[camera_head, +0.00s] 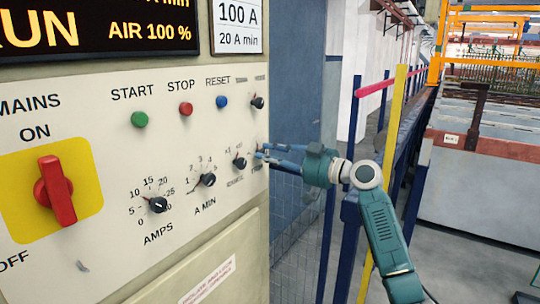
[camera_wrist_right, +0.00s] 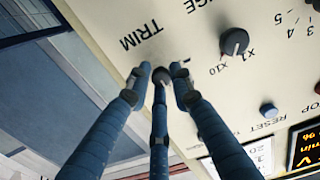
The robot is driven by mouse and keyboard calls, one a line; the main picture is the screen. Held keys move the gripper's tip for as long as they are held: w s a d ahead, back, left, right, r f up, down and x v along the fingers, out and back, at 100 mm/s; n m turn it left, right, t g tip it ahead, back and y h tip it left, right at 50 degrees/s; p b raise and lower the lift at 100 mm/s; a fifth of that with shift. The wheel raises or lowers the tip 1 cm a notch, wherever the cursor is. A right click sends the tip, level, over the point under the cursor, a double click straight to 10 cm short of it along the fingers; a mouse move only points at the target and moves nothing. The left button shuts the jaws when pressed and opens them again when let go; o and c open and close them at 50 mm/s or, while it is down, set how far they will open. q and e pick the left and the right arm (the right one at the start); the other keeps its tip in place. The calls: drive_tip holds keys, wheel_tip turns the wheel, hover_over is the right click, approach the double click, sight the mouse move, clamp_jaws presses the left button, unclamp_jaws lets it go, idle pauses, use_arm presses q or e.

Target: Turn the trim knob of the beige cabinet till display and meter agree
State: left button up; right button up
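The beige cabinet (camera_head: 215,150) fills the left of the head view with its knobs and printed labels. In the right wrist view the trim knob (camera_wrist_right: 162,75), small and dark, sits beside the word TRIM. My right gripper (camera_head: 264,153) is at the right edge of the cabinet face and its fingers cover the trim knob in the head view. In the wrist view the fingertips (camera_wrist_right: 159,84) stand around the knob, very close to it; I cannot tell if they touch it. The display (camera_head: 95,28) is cut off at the top left. No meter shows clearly. My left gripper is not in view.
A range knob (camera_wrist_right: 234,41) sits beside the trim knob. Other knobs, push buttons (camera_head: 186,109) and a red mains switch (camera_head: 56,192) are further left. A yellow post (camera_head: 393,150) and blue rails stand behind my right arm.

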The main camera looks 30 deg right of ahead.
clamp_jaws()
drive_tip(key=shift+m, duration=0.3)
drive_tip(key=shift+a+r+m+p, duration=0.1)
drive_tip(key=shift+m+p, duration=1.25)
drive_tip(key=shift+m, duration=2.55)
drive_tip(key=shift+r+m+p, duration=0.1)
drive_tip(key=shift+m+p, duration=1.2)
drive_tip(key=shift+m, duration=2.6)
drive_tip(key=o, duration=0.7)
unclamp_jaws()
drive_tip(key=shift+f, duration=0.1)
drive_tip(key=shift+c, duration=0.2)
